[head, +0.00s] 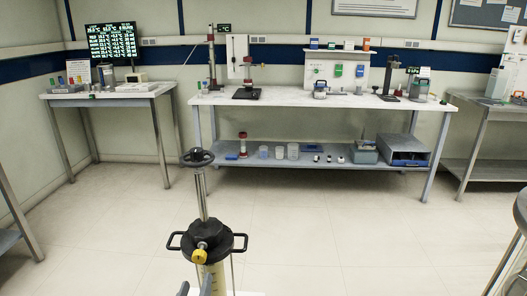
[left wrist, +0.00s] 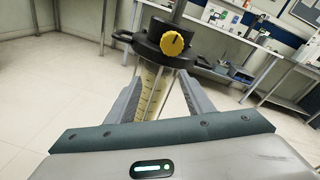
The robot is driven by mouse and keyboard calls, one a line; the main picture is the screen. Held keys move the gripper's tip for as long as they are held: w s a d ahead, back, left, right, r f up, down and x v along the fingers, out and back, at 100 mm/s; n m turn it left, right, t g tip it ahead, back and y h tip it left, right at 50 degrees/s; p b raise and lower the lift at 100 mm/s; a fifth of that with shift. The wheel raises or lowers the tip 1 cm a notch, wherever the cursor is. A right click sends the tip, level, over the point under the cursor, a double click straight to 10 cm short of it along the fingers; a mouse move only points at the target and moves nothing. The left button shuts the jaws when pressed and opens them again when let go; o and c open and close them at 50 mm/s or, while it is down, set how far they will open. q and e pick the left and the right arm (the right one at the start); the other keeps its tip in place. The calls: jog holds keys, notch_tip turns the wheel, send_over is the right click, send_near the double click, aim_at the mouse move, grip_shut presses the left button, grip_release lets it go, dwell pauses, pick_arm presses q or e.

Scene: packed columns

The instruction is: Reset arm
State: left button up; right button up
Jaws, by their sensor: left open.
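A packed column (head: 208,240) stands upright low in the middle of the head view. It has a black cap with two side handles, a yellow knob, and a metal rod topped by a black handwheel. Its clear tube with pale yellow filling (left wrist: 153,92) shows in the left wrist view, where the handwheel is out of frame. My left gripper (head: 196,287) is at the bottom edge of the head view by the tube. In the left wrist view its open fingers (left wrist: 160,90) are on either side of the tube; I cannot tell whether they touch it. My right gripper is not in view.
A long white-topped bench (head: 290,100) with instruments and a lower shelf stands along the back wall. A side table (head: 110,93) with a monitor (head: 112,42) is at the left, and another bench (head: 480,98) is at the right. The floor (head: 310,225) between is clear.

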pick_arm(q)
jog(key=s+a+f+n+g+p, duration=0.15)
jog(key=s+f+n+g, duration=0.35)
jog(key=f, duration=0.7)
jog(key=s+f+n+g+p, duration=0.1)
jog(key=s+f+n+p, duration=0.1)
jog(key=f+n, duration=0.7)
jog(key=s+d+f+n+g+h+p, duration=0.1)
jog(key=s+f+n+g+p, duration=0.3)
jog(key=s+f+n, duration=1)
jog(key=s+f+g, duration=0.1)
jog(key=s+f, duration=0.6)
jog(key=s, duration=0.4)
jog(key=shift+d+f, duration=0.15)
jog(key=shift+d, duration=0.2)
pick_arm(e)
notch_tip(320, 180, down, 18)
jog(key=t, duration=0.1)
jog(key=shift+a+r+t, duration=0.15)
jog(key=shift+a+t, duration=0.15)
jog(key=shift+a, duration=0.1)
